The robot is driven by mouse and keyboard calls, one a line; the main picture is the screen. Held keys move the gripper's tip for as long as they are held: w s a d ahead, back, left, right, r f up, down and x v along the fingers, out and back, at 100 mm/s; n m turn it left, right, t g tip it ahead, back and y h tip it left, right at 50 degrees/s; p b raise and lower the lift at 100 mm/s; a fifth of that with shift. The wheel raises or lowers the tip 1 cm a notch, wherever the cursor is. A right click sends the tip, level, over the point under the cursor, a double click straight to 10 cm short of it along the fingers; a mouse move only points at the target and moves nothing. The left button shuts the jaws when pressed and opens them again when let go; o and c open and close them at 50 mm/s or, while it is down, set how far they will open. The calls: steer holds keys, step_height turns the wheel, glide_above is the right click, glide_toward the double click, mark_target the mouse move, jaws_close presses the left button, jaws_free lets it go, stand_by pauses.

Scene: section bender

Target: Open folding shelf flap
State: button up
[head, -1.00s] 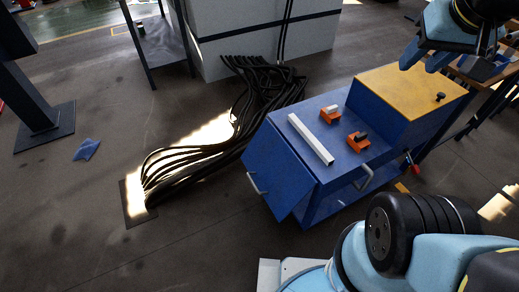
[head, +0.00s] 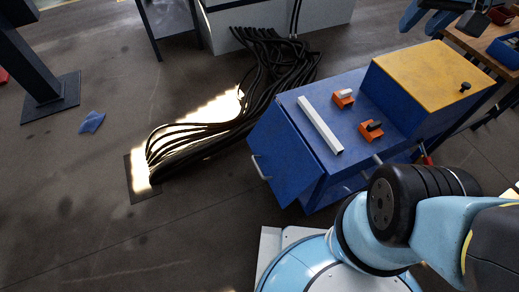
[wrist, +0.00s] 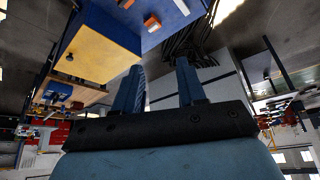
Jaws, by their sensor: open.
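The blue cabinet (head: 350,113) stands right of centre in the head view. Its folding shelf flap (head: 285,160) is a blue panel on the left end. It hangs down, slanted, with a pale bar handle (head: 262,167) on its outer face. My gripper (head: 418,26) is at the top right of the head view, beyond the cabinet's yellow top and well away from the flap. In the wrist view, my gripper (wrist: 158,76) has two blue fingers spread apart with nothing between them. The cabinet (wrist: 100,45) also shows there at upper left, but I cannot make out the flap.
A white bar (head: 320,125) and two orange blocks (head: 343,98) (head: 370,130) lie on the cabinet top. Its yellow section (head: 430,75) stands higher. Black cables (head: 270,85) run across the floor behind.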

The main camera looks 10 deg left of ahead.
steer(key=w+a+f+n+g, duration=0.2)
steer(key=w+a+f, duration=0.7)
steer(key=w, duration=0.4)
steer(key=w+a+f+n+g, duration=0.1)
steer(key=w+a+f, duration=0.1)
steer(key=a+f, duration=0.35)
steer(key=w+a+f, duration=0.3)
steer(key=f, duration=0.6)
steer(key=n+g, duration=0.2)
steer(key=n, duration=0.1)
glide_above(257, 166)
step_height(257, 166, down, 34)
step_height(257, 166, down, 13)
steer(key=shift+d+r, duration=0.1)
steer(key=shift+c, duration=0.5)
